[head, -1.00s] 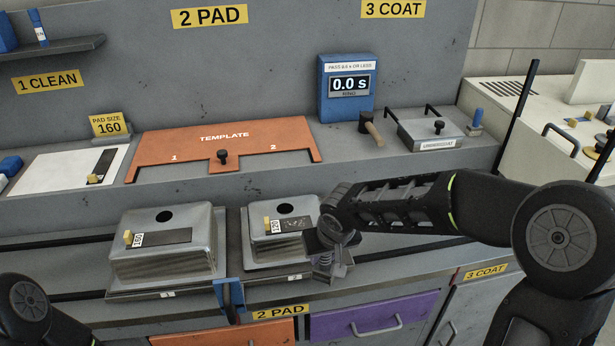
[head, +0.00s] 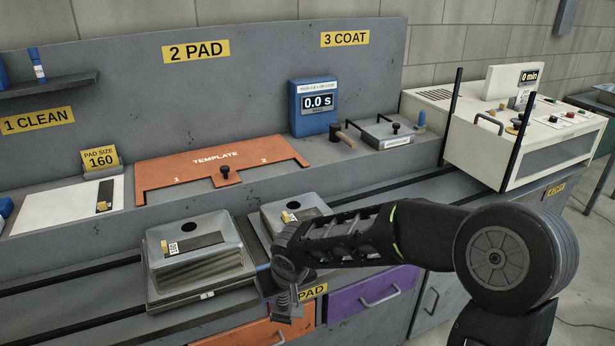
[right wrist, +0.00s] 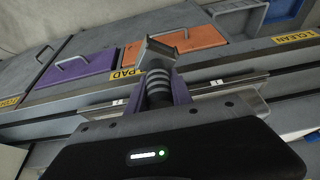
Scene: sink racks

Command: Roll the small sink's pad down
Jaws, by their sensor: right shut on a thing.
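The small sink (head: 275,221) sits upside down on the right side of the rack; my right arm hides much of it. Its pad's yellow tab (head: 286,217) and white label show on top; the dark strip is mostly hidden. My right gripper (head: 289,287) is shut on a tool, apparently a roller (head: 284,309), in front of the small sink. In the right wrist view the tool's ridged dark handle (right wrist: 158,90) sits between the fingers, with a grey head (right wrist: 165,42) beyond. It appears apart from the pad. My left gripper is out of view.
The larger sink (head: 195,270) with a dark pad strip (head: 199,243) stands at left. Behind are the orange template (head: 215,160), a blue timer (head: 313,108) reading 0.0 s and a lidded tray (head: 385,132). Orange and purple drawers (head: 350,302) are below.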

